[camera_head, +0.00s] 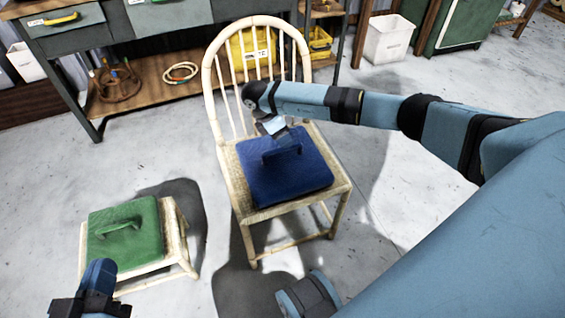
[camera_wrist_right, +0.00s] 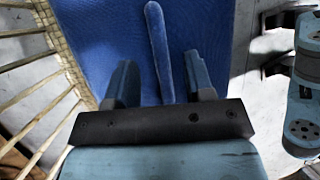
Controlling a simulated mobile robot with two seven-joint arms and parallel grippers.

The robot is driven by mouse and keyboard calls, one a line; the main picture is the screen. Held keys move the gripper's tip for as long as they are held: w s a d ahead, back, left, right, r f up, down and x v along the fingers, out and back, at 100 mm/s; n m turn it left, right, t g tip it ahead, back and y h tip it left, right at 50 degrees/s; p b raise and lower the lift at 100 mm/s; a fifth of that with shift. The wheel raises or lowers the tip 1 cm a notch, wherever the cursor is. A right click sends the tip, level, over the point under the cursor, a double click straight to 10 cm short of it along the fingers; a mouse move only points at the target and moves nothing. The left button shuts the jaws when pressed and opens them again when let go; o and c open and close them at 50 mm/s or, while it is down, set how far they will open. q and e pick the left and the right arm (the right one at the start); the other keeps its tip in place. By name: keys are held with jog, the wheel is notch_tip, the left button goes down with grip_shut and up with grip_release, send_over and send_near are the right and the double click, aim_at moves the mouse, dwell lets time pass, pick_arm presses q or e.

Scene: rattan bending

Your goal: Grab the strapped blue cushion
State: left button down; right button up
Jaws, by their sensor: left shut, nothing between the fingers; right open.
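The blue cushion (camera_head: 290,180) lies on the seat of the rattan chair, with a raised blue strap (camera_head: 282,152) across its top. My right gripper (camera_head: 275,128) is over the cushion's far edge, close to the strap. In the right wrist view the cushion (camera_wrist_right: 100,40) fills the upper middle. The strap (camera_wrist_right: 157,35) runs between the two spread fingers of my right gripper (camera_wrist_right: 160,65), which are open and not closed on it. My left gripper (camera_head: 100,272) is shut and empty at the lower left, in front of the green cushion.
A green cushion (camera_head: 125,245) with a strap rests on a low rattan stool (camera_head: 178,232) at the left. The rattan chair's (camera_head: 228,165) spindled back rises behind the blue cushion. A workbench (camera_head: 140,85) with coils and a yellow bin (camera_head: 253,55) stands behind. Clear floor lies between stool and chair.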

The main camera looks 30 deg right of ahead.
aim_at(283, 157)
jog(key=x, duration=0.1)
jog(key=b+x, duration=0.2)
jog(key=shift+a+f, duration=0.15)
jog(key=shift+f, duration=0.35)
jog(key=shift+s+d+f+b, duration=0.15)
jog(key=shift+d+f+b, duration=0.05)
jog(key=shift+f+b, duration=0.2)
jog(key=shift+d+f, duration=0.1)
jog(key=shift+f, duration=0.1)
pick_arm(q)
jog(key=shift+w+a+f+m+g, duration=0.15)
jog(key=shift+f+m, duration=0.1)
jog(key=shift+f, duration=0.4)
jog(key=shift+w+d+f+m+g, duration=0.15)
jog(key=shift+f+m, duration=0.1)
jog(key=shift+f, duration=0.35)
pick_arm(e)
jog(key=shift+r, duration=0.1)
pick_arm(q)
jog(key=shift+s+a, duration=0.1)
pick_arm(e)
grip_shut()
